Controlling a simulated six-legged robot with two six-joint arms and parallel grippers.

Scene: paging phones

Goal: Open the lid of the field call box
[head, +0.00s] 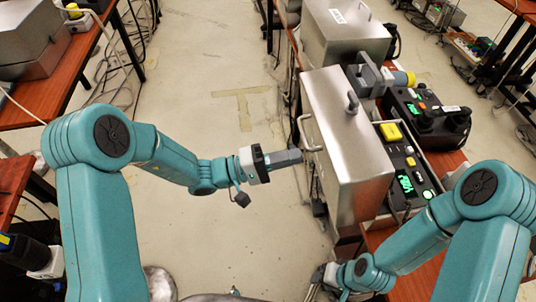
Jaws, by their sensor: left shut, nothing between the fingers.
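The field call box appears to be the brushed-metal case (345,135) on the table at centre right, with a bent metal handle (308,135) on its left side and a dark knob on its upper face. A black panel (408,170) with a yellow button and green display shows along its right side. I cannot tell whether the metal part is a raised lid or a closed case beside the panel. My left gripper (290,157) is shut and empty, its tip close to the handle; contact is unclear. My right gripper (322,274) is low, left of the table, its fingers unclear.
Another metal case (345,32) stands behind, with a grey-and-yellow fitting. A black phone unit (432,120) lies to the right. Tables with equipment and cables line the left. The pale floor (215,100) between the tables is mostly clear.

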